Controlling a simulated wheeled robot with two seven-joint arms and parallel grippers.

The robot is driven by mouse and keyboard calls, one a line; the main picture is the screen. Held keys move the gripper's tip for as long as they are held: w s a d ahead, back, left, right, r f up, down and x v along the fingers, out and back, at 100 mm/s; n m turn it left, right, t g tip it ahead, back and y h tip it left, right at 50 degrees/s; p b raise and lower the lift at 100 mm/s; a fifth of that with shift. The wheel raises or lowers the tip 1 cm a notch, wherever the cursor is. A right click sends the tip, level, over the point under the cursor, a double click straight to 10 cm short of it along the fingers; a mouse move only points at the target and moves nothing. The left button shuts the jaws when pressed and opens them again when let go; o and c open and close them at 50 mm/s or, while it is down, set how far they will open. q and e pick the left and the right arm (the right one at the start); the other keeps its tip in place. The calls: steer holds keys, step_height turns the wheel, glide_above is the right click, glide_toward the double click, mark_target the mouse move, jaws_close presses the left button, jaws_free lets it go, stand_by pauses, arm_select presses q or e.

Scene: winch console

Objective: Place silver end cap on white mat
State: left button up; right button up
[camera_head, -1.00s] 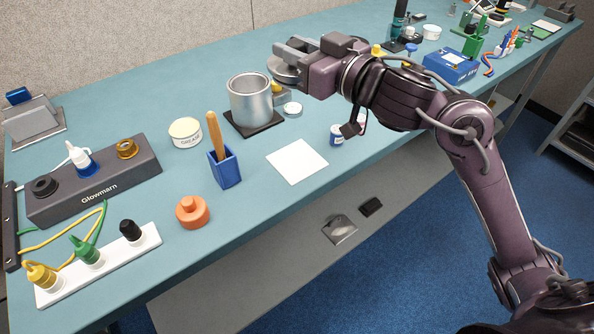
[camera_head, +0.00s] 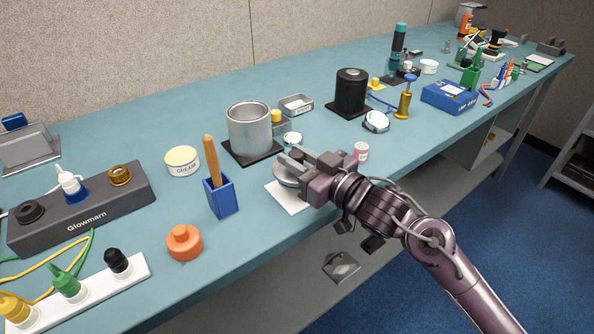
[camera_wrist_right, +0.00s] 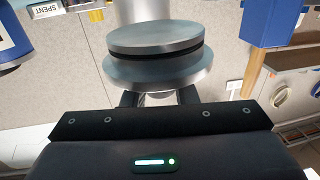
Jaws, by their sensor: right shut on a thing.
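The silver end cap (camera_wrist_right: 155,62) is a round two-step metal disc with a dark groove, held in my right gripper (camera_wrist_right: 158,98) in the right wrist view. In the head view my right gripper (camera_head: 297,167) is shut on the silver end cap (camera_head: 285,178), over the white mat (camera_head: 292,205). The gripper and cap hide much of the mat. I cannot tell whether the cap touches the mat. My left gripper is not in view.
A silver can (camera_head: 250,130) stands on a dark pad behind the mat. A blue holder (camera_head: 221,197) with a wooden handle stands to the left. A pink-labelled jar (camera_head: 361,151) is close to the right of my gripper. The bench's front edge is near.

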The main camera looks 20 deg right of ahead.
step_height(320, 180, down, 3)
steer(key=shift+r, duration=0.15)
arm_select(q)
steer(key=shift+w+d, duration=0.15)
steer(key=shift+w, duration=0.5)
arm_select(e)
steer(key=o, duration=0.9)
steer(key=shift+f, duration=0.25)
